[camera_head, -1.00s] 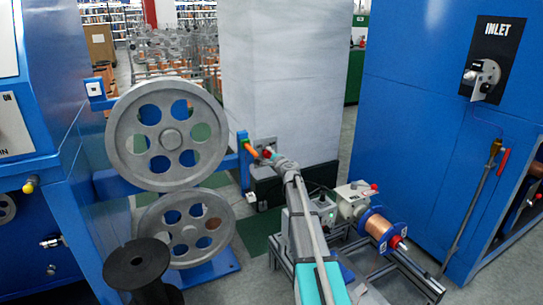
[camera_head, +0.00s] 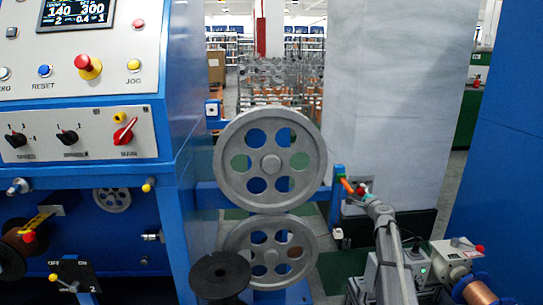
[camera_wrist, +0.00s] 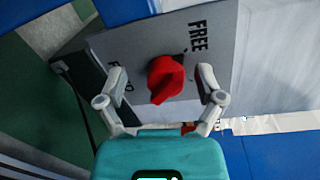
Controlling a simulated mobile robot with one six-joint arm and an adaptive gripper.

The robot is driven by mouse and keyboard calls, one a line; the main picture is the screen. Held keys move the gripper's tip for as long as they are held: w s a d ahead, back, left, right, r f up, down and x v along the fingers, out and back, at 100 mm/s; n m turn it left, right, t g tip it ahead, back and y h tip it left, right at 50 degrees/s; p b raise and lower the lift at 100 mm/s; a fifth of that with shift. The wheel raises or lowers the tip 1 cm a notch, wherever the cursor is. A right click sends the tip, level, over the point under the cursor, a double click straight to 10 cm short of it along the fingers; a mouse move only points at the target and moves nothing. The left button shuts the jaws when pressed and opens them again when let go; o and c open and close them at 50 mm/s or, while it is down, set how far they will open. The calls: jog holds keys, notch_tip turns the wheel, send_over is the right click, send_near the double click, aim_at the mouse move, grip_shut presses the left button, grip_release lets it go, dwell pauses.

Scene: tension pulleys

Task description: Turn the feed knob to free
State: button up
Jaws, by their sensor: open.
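The feed knob is a red knob (camera_wrist: 165,80) on a grey plate (camera_wrist: 150,42), seen in the wrist view. The word FREE (camera_wrist: 198,37) is on the plate at the upper right of the knob. A second label at the left is partly hidden by a finger. My gripper (camera_wrist: 162,72) is open, with one finger on each side of the knob. Gaps show between the fingers and the knob; I cannot tell the depth. In the head view my gripper (camera_head: 370,198) is close to a small red knob (camera_head: 362,190) by the grey pillar.
An orange handle (camera_head: 346,185) on a blue post is just left of my gripper. Two large grey pulleys (camera_head: 304,135) stand further left. A black spool (camera_head: 219,276) is in front. A control panel (camera_head: 80,137) is at the left. A copper spool (camera_head: 478,293) is at lower right.

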jog(key=s+a+f+n+g+y+p, duration=0.2)
jog(key=s+a+f+n+g, duration=0.15)
jog(key=s+a+n, duration=0.55)
jog(key=s+a+f+n+g+y+p, duration=0.25)
jog(key=s+a+n+g, duration=0.35)
jog(key=a, duration=0.6)
jog(key=s+a+f+n+g+h+p, duration=0.1)
jog(key=s+n+g+h+p, duration=0.15)
jog(key=s, duration=0.65)
jog(key=s+a+n+g+h+p, duration=0.1)
jog(key=s+g, duration=0.2)
jog(key=s, duration=0.5)
jog(key=s+a+f+n+g+h+p, duration=0.1)
jog(key=s+a+g+h, duration=0.1)
jog(key=s, duration=0.7)
notch_tip(320, 180, up, 38)
jog(key=p, duration=3.7)
jog(key=shift+d+f, duration=0.2)
jog(key=shift+f, duration=0.05)
jog(key=shift+w, duration=0.1)
